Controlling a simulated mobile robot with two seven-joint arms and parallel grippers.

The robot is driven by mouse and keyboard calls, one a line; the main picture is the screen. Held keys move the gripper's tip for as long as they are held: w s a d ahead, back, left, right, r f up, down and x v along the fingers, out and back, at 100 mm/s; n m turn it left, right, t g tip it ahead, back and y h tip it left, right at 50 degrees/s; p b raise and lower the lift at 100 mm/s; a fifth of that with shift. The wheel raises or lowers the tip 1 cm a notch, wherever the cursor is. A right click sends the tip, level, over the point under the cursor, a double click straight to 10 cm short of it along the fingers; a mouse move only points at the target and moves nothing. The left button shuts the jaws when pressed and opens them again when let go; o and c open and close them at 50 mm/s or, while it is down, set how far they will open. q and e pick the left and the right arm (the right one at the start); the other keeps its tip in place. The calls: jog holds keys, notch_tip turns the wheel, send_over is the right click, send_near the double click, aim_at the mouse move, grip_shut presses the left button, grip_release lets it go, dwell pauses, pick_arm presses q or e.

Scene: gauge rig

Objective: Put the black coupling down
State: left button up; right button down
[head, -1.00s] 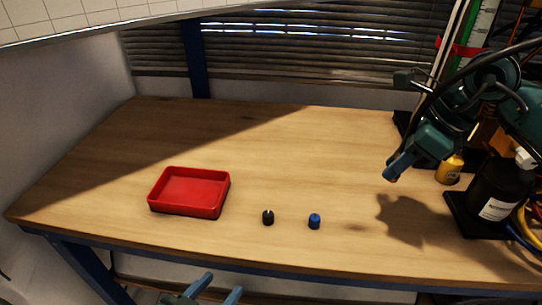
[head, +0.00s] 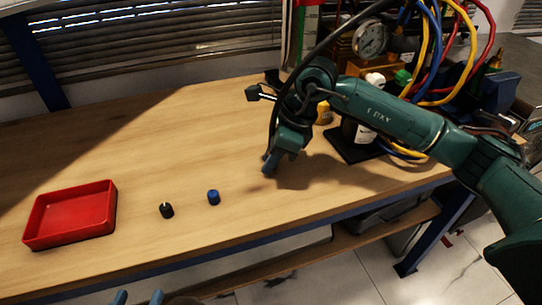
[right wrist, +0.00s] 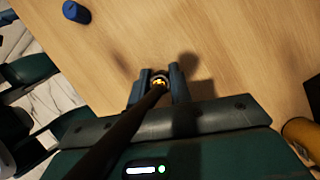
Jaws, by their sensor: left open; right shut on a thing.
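My right gripper (head: 270,163) is shut on the black coupling at the end of a black hose. In the right wrist view the coupling (right wrist: 159,80) shows between the fingers, with a brass-coloured ring. The hose runs toward the camera and hides part of it. In the head view the coupling is hidden by the fingers, which point down over the bare wood. A shadow lies close by; I cannot tell the exact height. My left gripper (head: 137,298) is open and empty at the bottom edge of the head view, in front of the table.
A small black cap (head: 166,210) and a blue cap (head: 213,197) stand on the table (head: 150,150), left of my right gripper. A red tray (head: 70,229) is further left. A yellow container (head: 323,112), a dark bottle, a gauge (head: 371,39) and coloured hoses are at right.

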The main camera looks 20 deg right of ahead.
pick_arm(q)
jog(key=shift+s, duration=0.1)
pick_arm(e)
jog(key=shift+f, duration=0.15)
jog(key=c, duration=1.3)
grip_release()
jog(key=shift+c, duration=0.2)
pick_arm(q)
jog(key=shift+d, duration=0.1)
pick_arm(e)
jog(key=shift+o, duration=0.4)
pick_arm(q)
jog(key=shift+w, duration=0.2)
pick_arm(e)
jog(key=shift+d+r, duration=0.1)
jog(key=shift+r, duration=0.35)
pick_arm(q)
jog(key=shift+f+p, duration=0.1)
jog(key=shift+p, duration=0.25)
pick_arm(e)
jog(key=v, duration=1.1)
jog(key=shift+r, duration=0.2)
jog(key=shift+s+d, duration=0.1)
